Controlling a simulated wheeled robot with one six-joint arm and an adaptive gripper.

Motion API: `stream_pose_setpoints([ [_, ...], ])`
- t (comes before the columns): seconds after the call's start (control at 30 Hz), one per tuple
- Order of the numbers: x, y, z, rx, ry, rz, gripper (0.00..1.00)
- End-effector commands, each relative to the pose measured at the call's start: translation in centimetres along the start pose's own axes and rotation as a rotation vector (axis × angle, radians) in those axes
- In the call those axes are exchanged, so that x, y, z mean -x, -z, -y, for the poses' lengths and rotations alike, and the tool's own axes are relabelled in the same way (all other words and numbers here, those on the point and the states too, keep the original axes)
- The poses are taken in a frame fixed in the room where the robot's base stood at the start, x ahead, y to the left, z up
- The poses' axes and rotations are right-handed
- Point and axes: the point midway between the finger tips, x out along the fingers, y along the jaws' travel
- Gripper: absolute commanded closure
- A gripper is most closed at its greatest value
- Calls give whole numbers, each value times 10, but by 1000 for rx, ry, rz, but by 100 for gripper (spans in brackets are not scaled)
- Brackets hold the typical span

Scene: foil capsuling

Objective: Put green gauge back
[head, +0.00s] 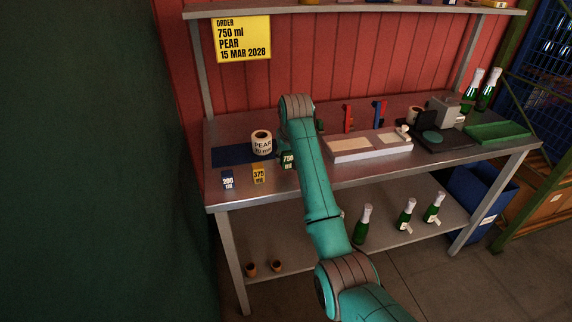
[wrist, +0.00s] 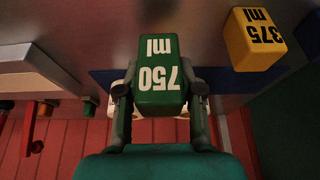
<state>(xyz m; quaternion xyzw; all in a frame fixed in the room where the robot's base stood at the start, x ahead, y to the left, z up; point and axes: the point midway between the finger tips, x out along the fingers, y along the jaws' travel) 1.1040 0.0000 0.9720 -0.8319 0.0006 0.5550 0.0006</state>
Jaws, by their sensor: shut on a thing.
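The green gauge (wrist: 161,62), a block marked 750 ml, sits between the two fingers of my gripper (wrist: 160,84) in the wrist view, and the fingers are closed on its sides. In the head view the green gauge (head: 287,160) shows just left of my arm, partly covered by it. It is in line with the yellow 375 ml gauge (head: 258,173) and the blue 200 ml gauge (head: 228,180) near the bench's front edge. I cannot tell whether it touches the bench. The yellow gauge also shows in the wrist view (wrist: 254,42), beside the green one with a gap.
A PEAR label roll (head: 262,143) stands on a dark blue mat (head: 228,156) behind the gauges. A pale tray fixture (head: 368,147) is right of my arm, with red and blue tools behind it. An order sign (head: 241,39) reads 750 ml PEAR. Bottles stand on the lower shelf.

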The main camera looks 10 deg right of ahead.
Motion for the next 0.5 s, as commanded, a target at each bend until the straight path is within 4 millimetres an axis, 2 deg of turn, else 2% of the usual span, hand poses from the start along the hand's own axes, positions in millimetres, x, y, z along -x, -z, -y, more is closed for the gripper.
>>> stream_pose_setpoints([
  [0.2,-26,-12,0,0,0,4,100],
  [0.5,-29,-12,0,0,0,1,100],
])
